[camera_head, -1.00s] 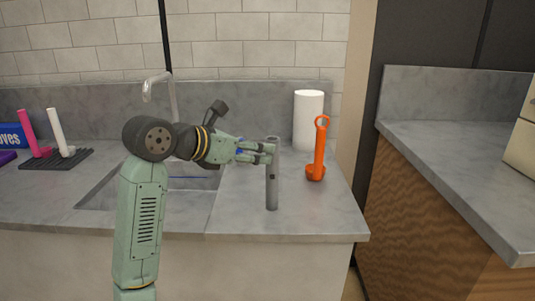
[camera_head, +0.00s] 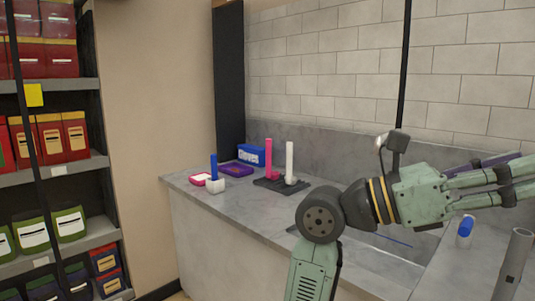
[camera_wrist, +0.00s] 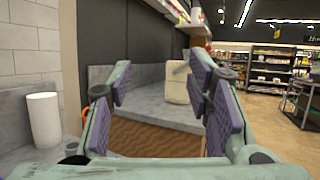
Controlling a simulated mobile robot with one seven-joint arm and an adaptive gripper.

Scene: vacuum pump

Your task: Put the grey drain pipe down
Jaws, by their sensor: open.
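The grey drain pipe (camera_head: 514,262) stands on the counter at the lower right edge of the head view. Its open top end shows, and its lower end is cut off by the frame. My gripper (camera_head: 522,180) is above the pipe's top in the head view, with its fingers pointing right and clear of the pipe. In the wrist view my gripper (camera_wrist: 162,85) has its fingers spread wide, with nothing between the pads. I cannot make out the pipe in the wrist view.
A sink (camera_head: 385,250) lies behind my arm. A black rack (camera_head: 296,186) holds pink and white upright pieces; a blue gloves box (camera_head: 251,154) stands farther left. A white cylinder (camera_wrist: 44,120) stands at left in the wrist view. Shelves (camera_head: 50,173) fill the far left.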

